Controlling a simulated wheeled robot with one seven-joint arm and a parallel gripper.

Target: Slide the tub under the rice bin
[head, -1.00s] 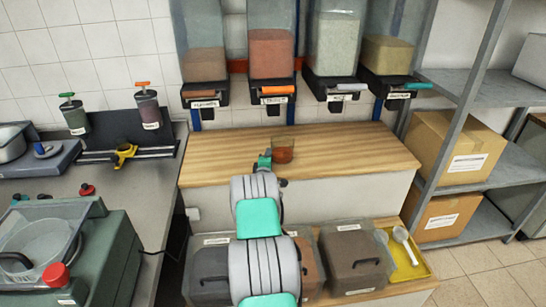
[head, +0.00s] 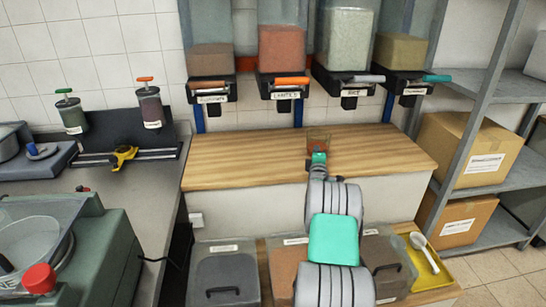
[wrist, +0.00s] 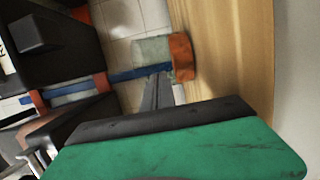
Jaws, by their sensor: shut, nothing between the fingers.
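The tub (head: 318,137), small and clear with orange-brown contents, stands on the wooden counter (head: 235,168). In the head view it lies between the lentil and rice spouts, left of the rice spout (head: 349,102). The rice bin (head: 343,40) is the wall bin with pale grains, third from the left. My gripper (head: 319,157) is shut and empty, low at the near side of the tub and partly covering it. In the wrist view the tub (wrist: 182,58) shows beyond the green and black gripper (wrist: 180,135); I cannot tell whether they touch.
The lentil bin (head: 282,45) hangs left of the rice bin, and a bin with a teal handle (head: 437,78) hangs to its right. The counter is clear on both sides of the tub. Lidded crates (head: 225,278) and a yellow tray (head: 430,270) stand below. Metal shelves (head: 500,180) stand at right.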

